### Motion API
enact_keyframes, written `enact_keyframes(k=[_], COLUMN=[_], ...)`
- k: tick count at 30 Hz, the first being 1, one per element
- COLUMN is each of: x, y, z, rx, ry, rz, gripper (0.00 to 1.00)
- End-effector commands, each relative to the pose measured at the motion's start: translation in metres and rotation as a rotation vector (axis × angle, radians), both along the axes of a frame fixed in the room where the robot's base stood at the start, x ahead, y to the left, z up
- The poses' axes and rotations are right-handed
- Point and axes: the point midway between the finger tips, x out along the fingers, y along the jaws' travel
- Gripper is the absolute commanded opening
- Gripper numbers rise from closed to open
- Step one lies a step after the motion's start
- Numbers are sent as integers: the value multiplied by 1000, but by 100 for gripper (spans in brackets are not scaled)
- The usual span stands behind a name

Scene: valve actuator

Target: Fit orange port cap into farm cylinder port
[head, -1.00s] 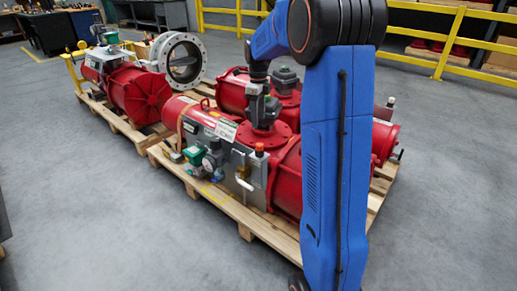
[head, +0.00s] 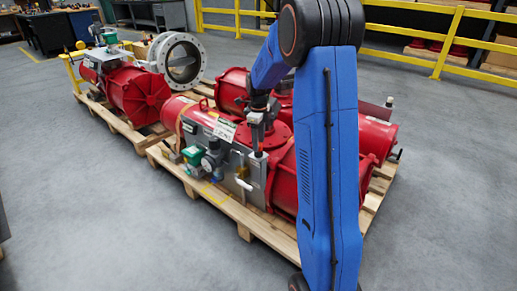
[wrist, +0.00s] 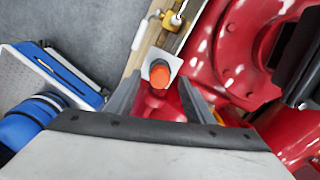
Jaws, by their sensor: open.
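The orange port cap (wrist: 161,75) shows in the wrist view on a small pale square plate (wrist: 175,62). It lies between the two fingertips of my gripper (wrist: 160,84), with a gap visible on each side. My gripper is open and holds nothing. In the head view my gripper (head: 257,138) points down beside the front red actuator, above the grey panel (head: 243,175). There it hides the orange cap. The red cylinder of the front actuator (head: 283,180) is partly behind my arm. I cannot pick out the cylinder port in either view.
The actuator stands on a wooden pallet (head: 226,208). A second red cylinder (head: 232,88) lies behind it. Green and grey fittings (head: 205,160) and a white handle (head: 243,184) stick out from the panel. Another valve assembly (head: 140,92) stands left. Grey floor is clear in front.

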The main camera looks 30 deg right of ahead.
Motion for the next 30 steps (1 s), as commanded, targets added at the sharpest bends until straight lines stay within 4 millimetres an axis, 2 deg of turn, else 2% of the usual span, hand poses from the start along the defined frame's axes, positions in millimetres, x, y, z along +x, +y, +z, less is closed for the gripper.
enact_keyframes(k=[3,10,15,16,25,30], x=[-1,0,0,0,0,1], y=[0,0,0,0,0,0], z=[-12,-13,-13,-13,-11,6], rx=[1,0,0,0,0,-1], ry=[2,0,0,0,0,-3], rz=[0,0,0,0,0,0], gripper=[48,48,8,4,4,4])
